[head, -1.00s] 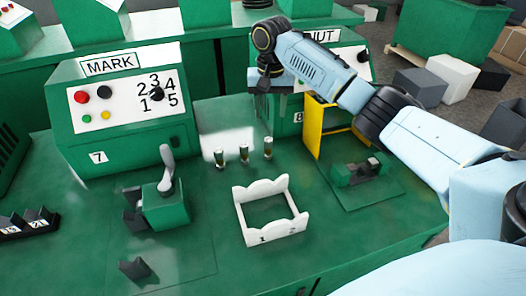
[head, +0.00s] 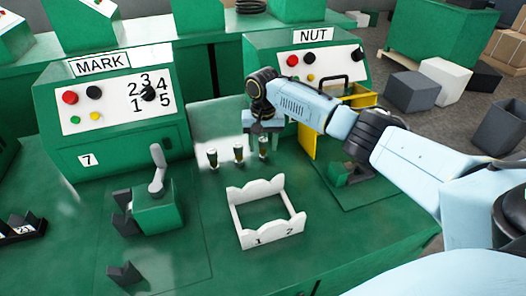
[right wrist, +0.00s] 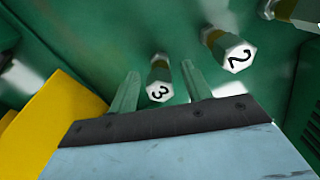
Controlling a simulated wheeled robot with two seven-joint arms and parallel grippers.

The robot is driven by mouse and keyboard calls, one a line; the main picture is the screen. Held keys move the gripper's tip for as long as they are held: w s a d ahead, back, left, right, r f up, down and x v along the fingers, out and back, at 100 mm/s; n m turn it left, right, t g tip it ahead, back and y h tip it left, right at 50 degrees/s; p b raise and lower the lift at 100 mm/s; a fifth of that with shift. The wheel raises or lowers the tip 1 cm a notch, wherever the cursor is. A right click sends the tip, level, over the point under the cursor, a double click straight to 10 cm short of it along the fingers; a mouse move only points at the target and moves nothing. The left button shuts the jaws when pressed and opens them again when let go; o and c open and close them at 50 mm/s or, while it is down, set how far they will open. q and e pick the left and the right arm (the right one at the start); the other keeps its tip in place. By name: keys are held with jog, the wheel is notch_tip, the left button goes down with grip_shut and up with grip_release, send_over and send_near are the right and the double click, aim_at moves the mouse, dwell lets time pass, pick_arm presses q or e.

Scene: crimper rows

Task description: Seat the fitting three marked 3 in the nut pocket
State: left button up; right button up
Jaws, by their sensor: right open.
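Three small upright fittings with dark bodies and pale tops stand in a row on the green table. Fitting three (head: 263,149) is the rightmost in the head view; its white top marked 3 shows in the right wrist view (right wrist: 159,91). My right gripper (head: 263,133) is open just above it, with its two green fingers (right wrist: 160,88) on either side of it in the wrist view, not closed on it. The green fixture block (head: 350,176) in front of the NUT machine (head: 313,36) is partly behind my right arm; its pocket is not clear. My left gripper is out of view.
Fitting two (right wrist: 230,52) stands close beside fitting three. A yellow panel (head: 307,141) stands to the right of the fittings. A white frame marked 1 and 2 (head: 272,237) lies in front, and a grey-handled lever press (head: 155,205) stands left.

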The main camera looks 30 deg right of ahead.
jog(key=shift+f, duration=0.15)
grip_shut()
